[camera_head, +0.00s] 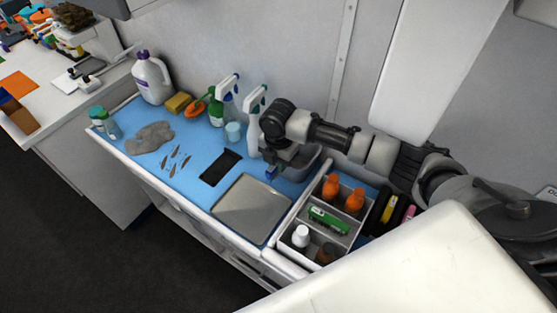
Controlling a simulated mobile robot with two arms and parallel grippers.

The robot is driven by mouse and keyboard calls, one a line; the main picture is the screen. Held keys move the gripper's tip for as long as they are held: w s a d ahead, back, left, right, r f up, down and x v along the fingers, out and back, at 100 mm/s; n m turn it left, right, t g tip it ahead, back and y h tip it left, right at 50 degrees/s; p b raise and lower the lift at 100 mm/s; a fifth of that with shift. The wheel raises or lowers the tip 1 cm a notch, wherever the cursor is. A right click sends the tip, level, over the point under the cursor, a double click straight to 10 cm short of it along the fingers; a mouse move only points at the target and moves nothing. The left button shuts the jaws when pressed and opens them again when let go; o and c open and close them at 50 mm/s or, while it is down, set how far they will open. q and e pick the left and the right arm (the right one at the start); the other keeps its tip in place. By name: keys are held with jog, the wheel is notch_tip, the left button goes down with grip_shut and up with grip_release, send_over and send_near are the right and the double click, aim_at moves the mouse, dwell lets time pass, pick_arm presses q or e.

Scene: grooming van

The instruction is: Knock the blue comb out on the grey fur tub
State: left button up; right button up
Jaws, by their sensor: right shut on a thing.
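My right gripper (277,165) reaches in from the right, pointing down over the far part of the blue mat. It is shut on the blue comb (271,173), of which only a small blue piece shows below the fingers. The grey fur tub (309,165) stands just right of and behind the gripper, against the wall; the gripper and arm hide part of it. I cannot tell whether the comb touches the tub. My left gripper is not in view.
A metal tray (251,208) lies in front of the gripper, with a black pad (221,167) left of it. Spray bottles (254,118) stand close behind left. A divided caddy (323,220) with bottles is at the right.

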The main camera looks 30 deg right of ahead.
jog(key=shift+f+p, duration=0.1)
jog(key=shift+p, duration=0.2)
dwell(1.0)
jog(key=shift+r+p, duration=1.05)
jog(key=shift+p, duration=0.1)
jog(key=shift+f+b, duration=0.45)
jog(key=shift+f, duration=0.55)
jog(key=shift+s+f, duration=0.1)
dwell(1.1)
jog(key=shift+r+p, duration=3.15)
jog(key=shift+p, duration=0.05)
